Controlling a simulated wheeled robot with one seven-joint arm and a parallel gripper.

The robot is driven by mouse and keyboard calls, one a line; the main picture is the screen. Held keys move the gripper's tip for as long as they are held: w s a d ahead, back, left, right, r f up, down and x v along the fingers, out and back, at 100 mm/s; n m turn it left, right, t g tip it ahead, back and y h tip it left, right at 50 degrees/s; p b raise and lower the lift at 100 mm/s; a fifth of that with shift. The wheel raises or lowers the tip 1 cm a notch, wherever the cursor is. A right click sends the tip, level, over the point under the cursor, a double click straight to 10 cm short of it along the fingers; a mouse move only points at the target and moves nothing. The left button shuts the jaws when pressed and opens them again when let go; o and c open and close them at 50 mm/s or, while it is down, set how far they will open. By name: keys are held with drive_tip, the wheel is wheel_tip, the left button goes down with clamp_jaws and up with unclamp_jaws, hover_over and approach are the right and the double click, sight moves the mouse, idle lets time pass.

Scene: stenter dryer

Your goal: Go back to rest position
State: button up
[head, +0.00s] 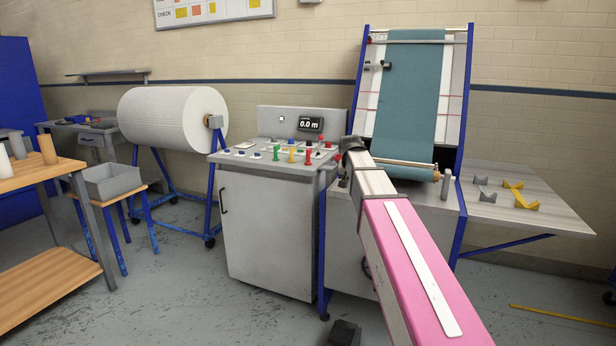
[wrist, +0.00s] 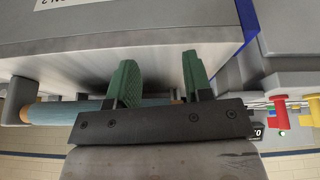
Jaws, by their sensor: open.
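My gripper (wrist: 158,72) shows in the wrist view with its two green fingers apart and nothing between them. Beyond the fingers in that view is a teal fabric roll (wrist: 60,112) on the dryer, under a grey panel edge; I cannot tell the exact gap to it. In the head view my pink and white arm reaches forward to the front of the stenter dryer (head: 455,90), by its teal cloth (head: 408,90). The gripper fingers are hidden there behind the arm.
A control cabinet (head: 265,235) with coloured levers (head: 290,154) stands left of my arm. A side table (head: 530,205) with grey and yellow parts is at right. A white roll (head: 170,118), a grey bin (head: 110,182) and a wooden bench (head: 45,285) are left.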

drive_tip(key=s+d+f+n+g+y, duration=0.1)
drive_tip(key=s+d+f+n+g, duration=0.1)
drive_tip(key=s+f, duration=2.6)
wheel_tip(320, 180, down, 4)
drive_tip(key=shift+r+n+g+y, duration=0.15)
drive_tip(key=shift+n+g+y, duration=0.3)
drive_tip(key=shift+g, duration=0.55)
